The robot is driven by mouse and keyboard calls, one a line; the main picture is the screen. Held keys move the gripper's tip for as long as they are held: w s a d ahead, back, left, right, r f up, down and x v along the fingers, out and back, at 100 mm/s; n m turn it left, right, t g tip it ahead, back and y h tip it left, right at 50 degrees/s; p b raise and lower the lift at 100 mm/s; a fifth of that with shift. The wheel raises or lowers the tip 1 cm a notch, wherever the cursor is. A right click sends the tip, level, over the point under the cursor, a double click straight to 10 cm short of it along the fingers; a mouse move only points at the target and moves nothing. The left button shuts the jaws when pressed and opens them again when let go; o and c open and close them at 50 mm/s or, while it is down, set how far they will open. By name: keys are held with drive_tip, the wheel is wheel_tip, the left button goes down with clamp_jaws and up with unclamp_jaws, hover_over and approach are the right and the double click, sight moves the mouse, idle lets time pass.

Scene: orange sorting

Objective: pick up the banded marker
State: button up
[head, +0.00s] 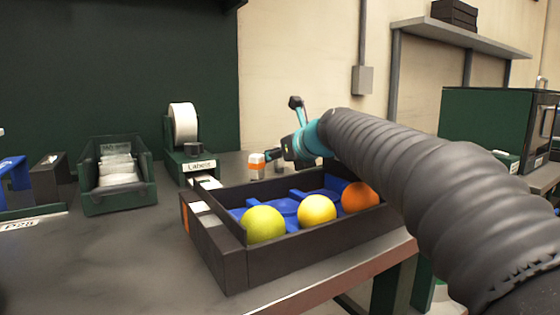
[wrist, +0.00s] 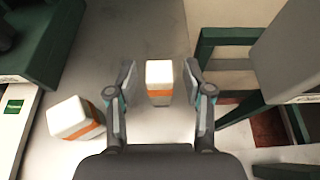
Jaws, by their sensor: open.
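A white block-shaped marker with an orange band (wrist: 159,82) shows in the wrist view between the two fingers of my gripper (wrist: 159,72). The fingers are open, with a gap on each side of the marker. A second white marker with an orange band (wrist: 75,118) lies to the left, outside the left finger, and looks turned at an angle. In the head view one orange-and-white marker (head: 257,163) shows just left of my gripper (head: 276,155), behind the tray. I cannot tell which of the two it is; the other is hidden there.
A dark tray (head: 290,262) with blue inserts holds a yellow-green ball (head: 263,224), a yellow ball (head: 317,210) and an orange ball (head: 359,197). A label dispenser (head: 188,165) and a green bin (head: 118,195) stand to the left. The bench's front left is clear.

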clamp_jaws()
idle(0.3)
